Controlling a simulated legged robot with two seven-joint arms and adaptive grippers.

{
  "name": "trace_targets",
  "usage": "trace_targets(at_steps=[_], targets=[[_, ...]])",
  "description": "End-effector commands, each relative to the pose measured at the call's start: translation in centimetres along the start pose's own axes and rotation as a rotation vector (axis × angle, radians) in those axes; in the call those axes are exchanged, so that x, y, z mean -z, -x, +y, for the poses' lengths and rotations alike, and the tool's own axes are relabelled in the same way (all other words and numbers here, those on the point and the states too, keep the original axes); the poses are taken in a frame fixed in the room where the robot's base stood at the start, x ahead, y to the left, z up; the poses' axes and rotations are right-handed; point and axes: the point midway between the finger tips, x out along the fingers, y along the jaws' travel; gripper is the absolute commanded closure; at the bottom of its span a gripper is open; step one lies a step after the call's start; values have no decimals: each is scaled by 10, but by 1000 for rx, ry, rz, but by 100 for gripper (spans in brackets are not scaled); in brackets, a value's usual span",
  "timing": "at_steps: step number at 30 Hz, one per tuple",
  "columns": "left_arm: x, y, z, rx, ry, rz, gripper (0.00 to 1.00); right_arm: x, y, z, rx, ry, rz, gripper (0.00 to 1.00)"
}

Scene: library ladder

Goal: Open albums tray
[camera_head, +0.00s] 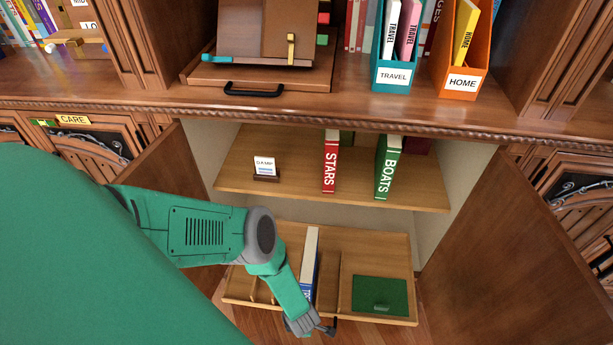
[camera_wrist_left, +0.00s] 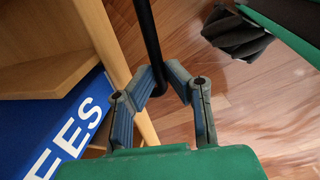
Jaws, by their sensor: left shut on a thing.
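The albums tray (camera_head: 330,285) is a light wooden pull-out tray low in the open cabinet. It sits forward of the shelf above, so its inside shows. It holds a book with a blue spine (camera_head: 308,265) and a green lidded box (camera_head: 380,295). My left gripper (camera_head: 312,328) is at the tray's front edge. In the left wrist view my left gripper (camera_wrist_left: 160,82) is shut on the black bar handle (camera_wrist_left: 150,40). The blue spine with white letters (camera_wrist_left: 70,125) shows beside it. My right gripper is in neither view.
Cabinet doors stand open at left (camera_head: 165,175) and right (camera_head: 515,240). The shelf (camera_head: 225,175) above bears a red STARS book (camera_head: 331,165), a green BOATS book (camera_head: 386,168) and a small card stand (camera_head: 265,168). Bare wooden floor (camera_wrist_left: 260,110) lies before the tray.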

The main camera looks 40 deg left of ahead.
Motion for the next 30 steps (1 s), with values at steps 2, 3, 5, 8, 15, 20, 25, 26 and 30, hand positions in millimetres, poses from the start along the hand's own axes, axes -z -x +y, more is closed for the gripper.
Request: trace_targets(at_steps=[2,3,5,8,15,20,25,26,30], targets=[[-5,5,-8,1,1,-7,100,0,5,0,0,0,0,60],[-5,5,-11,1,1,-7,100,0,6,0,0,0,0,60],[-5,6,-15,1,1,-7,100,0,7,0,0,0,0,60],[-5,7,-20,0,1,-7,100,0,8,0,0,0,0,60],[-6,7,-23,-1,2,-7,100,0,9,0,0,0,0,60],[-6,7,-23,-1,2,-8,100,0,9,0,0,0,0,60],[-6,7,-23,0,2,-8,69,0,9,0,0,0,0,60],[-6,7,-24,0,2,-7,69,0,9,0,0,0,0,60],[-4,6,-24,0,1,-5,69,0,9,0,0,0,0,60]])
